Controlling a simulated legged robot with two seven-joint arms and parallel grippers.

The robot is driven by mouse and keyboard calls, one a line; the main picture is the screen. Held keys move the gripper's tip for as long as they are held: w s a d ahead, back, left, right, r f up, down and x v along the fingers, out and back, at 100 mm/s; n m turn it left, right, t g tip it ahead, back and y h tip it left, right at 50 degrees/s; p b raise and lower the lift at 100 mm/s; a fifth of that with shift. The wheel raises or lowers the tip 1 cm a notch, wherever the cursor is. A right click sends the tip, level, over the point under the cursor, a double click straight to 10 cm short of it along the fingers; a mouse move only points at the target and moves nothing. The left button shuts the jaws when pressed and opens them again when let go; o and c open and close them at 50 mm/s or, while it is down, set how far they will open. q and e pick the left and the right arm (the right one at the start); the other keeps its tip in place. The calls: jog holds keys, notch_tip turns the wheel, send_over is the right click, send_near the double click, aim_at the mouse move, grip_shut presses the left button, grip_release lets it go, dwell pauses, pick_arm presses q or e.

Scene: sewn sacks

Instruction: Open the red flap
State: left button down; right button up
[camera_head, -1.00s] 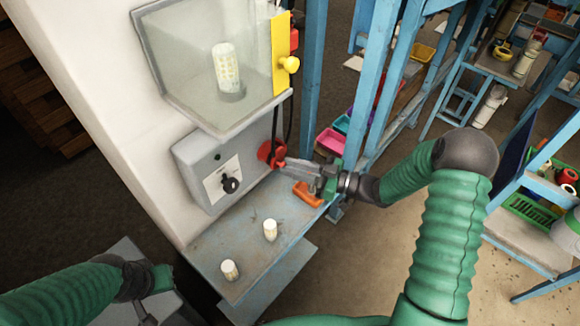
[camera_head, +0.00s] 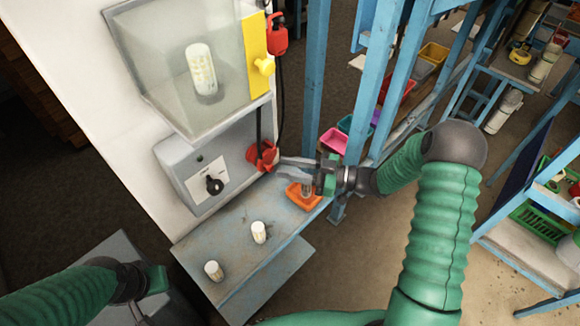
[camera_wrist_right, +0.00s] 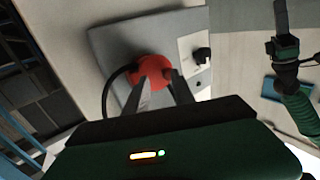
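The red flap (camera_head: 262,156) is a small red piece on the side of the grey control box, below the clear case. In the right wrist view the red flap (camera_wrist_right: 152,70) is a rounded red shape just beyond the fingertips. My right gripper (camera_head: 281,166) reaches it from the right. Its two fingers are apart in the right wrist view (camera_wrist_right: 160,80), close to the flap's near side; I cannot tell whether they touch it. My left gripper (camera_head: 146,300) is low at the left, partly shown, and its finger opening is unclear.
The grey control box (camera_head: 207,165) has a black knob. Two whitish cylinders (camera_head: 258,232) stand on the shelf (camera_head: 225,262), and an orange piece (camera_head: 303,197) lies under my right gripper. A black cable runs by the flap. Blue posts (camera_head: 316,70) stand to the right.

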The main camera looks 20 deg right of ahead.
jog(key=shift+o, duration=0.8)
jog(key=shift+s+r, duration=0.1)
pick_arm(q)
jog(key=f+b, duration=0.3)
jog(key=shift+s+a+f+b, duration=0.15)
jog(key=shift+s+f+b, duration=0.1)
jog(key=shift+b, duration=0.05)
pick_arm(e)
jog(key=v, duration=1.7)
jog(key=shift+s+a, duration=0.2)
